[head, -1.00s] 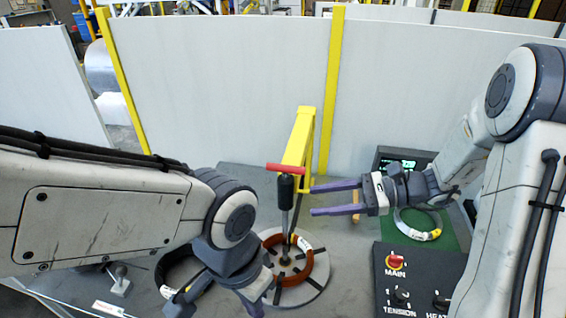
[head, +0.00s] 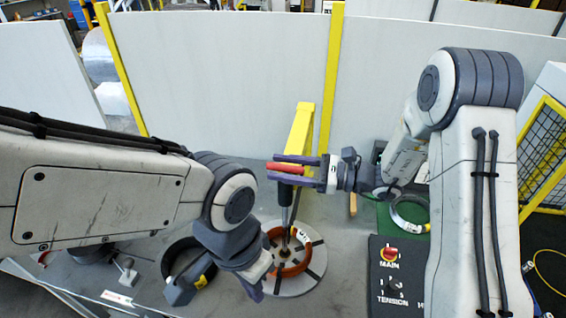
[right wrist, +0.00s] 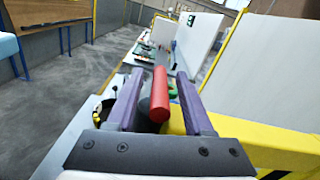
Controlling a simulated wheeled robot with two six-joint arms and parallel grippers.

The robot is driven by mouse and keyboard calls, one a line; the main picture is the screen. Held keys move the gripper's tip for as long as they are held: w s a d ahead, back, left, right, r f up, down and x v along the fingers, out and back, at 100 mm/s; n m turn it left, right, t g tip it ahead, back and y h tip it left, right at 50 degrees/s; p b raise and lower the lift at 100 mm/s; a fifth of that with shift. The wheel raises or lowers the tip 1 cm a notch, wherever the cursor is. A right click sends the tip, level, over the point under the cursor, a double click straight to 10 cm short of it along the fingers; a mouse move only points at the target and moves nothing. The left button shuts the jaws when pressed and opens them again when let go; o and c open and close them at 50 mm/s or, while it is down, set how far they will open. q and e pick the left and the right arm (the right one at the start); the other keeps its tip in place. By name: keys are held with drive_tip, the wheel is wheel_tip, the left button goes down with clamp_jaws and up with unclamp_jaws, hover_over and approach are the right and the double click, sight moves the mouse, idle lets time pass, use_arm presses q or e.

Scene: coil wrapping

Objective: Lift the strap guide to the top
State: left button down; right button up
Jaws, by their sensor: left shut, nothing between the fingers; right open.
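The strap guide has a red crossbar handle (head: 285,168) over a black grip (head: 285,193) and a thin rod, beside a yellow post (head: 302,135). The rod runs down to an orange-brown coil (head: 273,238) on a round grey plate (head: 318,262). My right gripper (head: 273,167) is open, with its purple fingers on either side of the red handle. In the right wrist view the red handle (right wrist: 159,95) lies between the two fingers, with gaps beside it. My left gripper (head: 258,290) is shut and empty, low beside the plate's left edge.
A black coil (head: 172,258) lies left of the plate, partly behind my left arm. A pale ring (head: 397,212) lies on a green mat at right. A control panel (head: 377,258) with a red MAIN knob stands in front of it. Pale partition walls (head: 220,80) close off the back.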

drive_tip(key=shift+a, duration=0.1)
clamp_jaws()
idle(1.4)
